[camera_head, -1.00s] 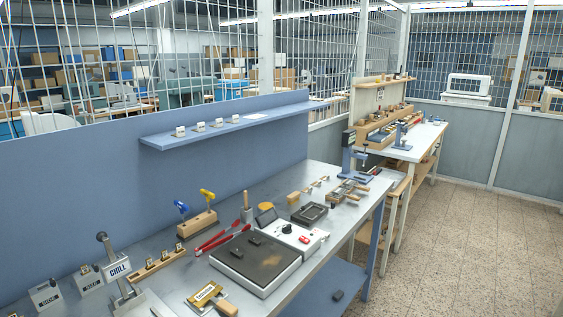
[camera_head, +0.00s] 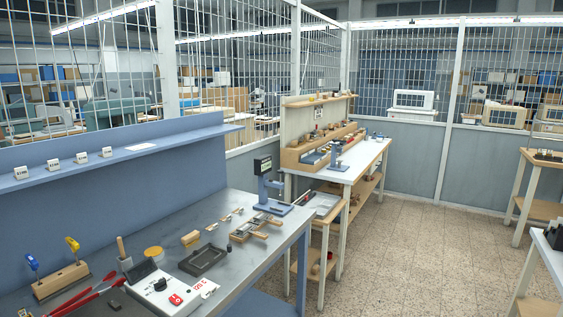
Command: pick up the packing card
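A flat white card (camera_head: 142,147) lies on the blue wall shelf (camera_head: 190,140), to the right of a row of small white labelled blocks (camera_head: 80,158). I cannot tell whether it is the packing card, and nothing else in view is clearly one. Neither of my grippers shows in the head view.
The metal bench (camera_head: 220,212) holds a white control box (camera_head: 172,288), a dark tray (camera_head: 203,261), red tongs (camera_head: 90,292), a wooden tool block (camera_head: 62,280) and a blue stand (camera_head: 268,185). A second bench (camera_head: 362,158) stands beyond. Tiled floor (camera_head: 400,240) is open at right.

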